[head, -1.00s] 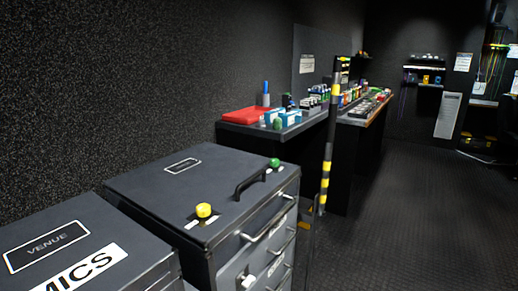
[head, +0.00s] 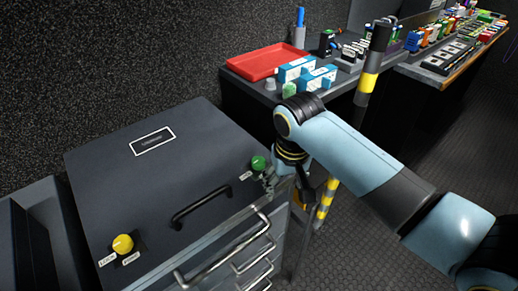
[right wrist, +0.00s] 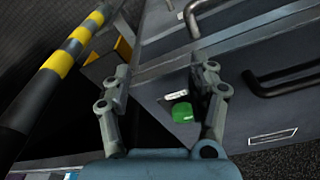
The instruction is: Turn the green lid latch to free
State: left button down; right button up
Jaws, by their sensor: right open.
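The green lid latch (head: 258,163) is a round knob on the far right corner of the dark case lid (head: 140,190). It also shows as a green knob (right wrist: 182,112) beside a small white label in the right wrist view, between my finger bases and nearer the right finger. My right gripper (right wrist: 165,72) is open and empty, its fingers spread. In the head view it is partly hidden by my wrist, just right of the green latch. I cannot tell whether it touches the lid. My left gripper is not in view.
A yellow knob (head: 122,244) sits on the near lid corner, with a black handle (head: 203,206) between the knobs. Metal drawer handles (head: 230,250) line the case front. A yellow-black striped post (head: 368,82) stands beside my right arm. A red tray (head: 266,61) lies on the bench behind.

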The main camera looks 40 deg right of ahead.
aim_at(258, 161)
jog(key=w+r+m+g+p, duration=0.15)
jog(key=w+r+m, duration=0.25)
jog(key=w+r, duration=0.6)
jog(key=shift+y, duration=0.3)
jog(key=f, duration=0.7)
jog(key=w+f+b, duration=0.1)
jog(key=f, duration=0.3)
jog(key=shift+d+f, duration=0.15)
jog(key=shift+f, duration=0.05)
jog(key=c, duration=1.1)
jog(key=shift+c, duration=0.2)
